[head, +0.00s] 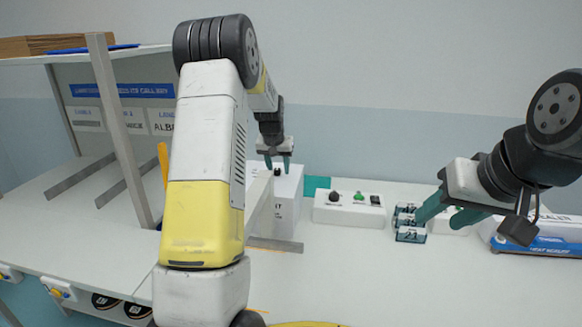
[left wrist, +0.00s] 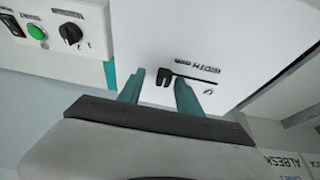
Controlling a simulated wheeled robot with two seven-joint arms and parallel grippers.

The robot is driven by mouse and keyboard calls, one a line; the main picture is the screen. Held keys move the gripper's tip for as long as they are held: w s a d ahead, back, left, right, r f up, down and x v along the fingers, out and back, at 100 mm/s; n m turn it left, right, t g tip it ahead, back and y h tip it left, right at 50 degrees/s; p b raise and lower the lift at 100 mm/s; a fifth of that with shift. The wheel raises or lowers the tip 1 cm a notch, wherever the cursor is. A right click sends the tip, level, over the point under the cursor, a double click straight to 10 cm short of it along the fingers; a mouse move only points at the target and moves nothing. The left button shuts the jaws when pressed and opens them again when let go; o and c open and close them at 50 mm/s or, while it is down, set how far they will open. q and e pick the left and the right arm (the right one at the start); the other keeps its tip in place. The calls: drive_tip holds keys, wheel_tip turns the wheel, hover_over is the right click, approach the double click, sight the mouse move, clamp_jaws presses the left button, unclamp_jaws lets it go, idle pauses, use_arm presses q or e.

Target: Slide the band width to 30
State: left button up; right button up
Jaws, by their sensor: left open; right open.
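The band width slider has a black knob (left wrist: 163,77) at one end of a dark slot (left wrist: 202,80), on the white face of a box (head: 287,205). Upside-down lettering runs beside the slot in the left wrist view; the scale value cannot be read. My left gripper (head: 277,168) is open above this box. In the left wrist view its fingertips (left wrist: 160,82) stand on either side of the knob; whether they touch it cannot be told.
A white control box (head: 349,208) with a black knob and green button stands right of the slider box. A shelf post (head: 120,130) rises at left. The front of the white table (head: 370,285) is clear.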

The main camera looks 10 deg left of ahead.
sight(277, 181)
use_arm(q)
drive_tip(key=v, duration=0.7)
drive_tip(key=shift+r, duration=0.25)
drive_tip(key=shift+s+r, duration=0.1)
drive_tip(key=shift+s, duration=0.1)
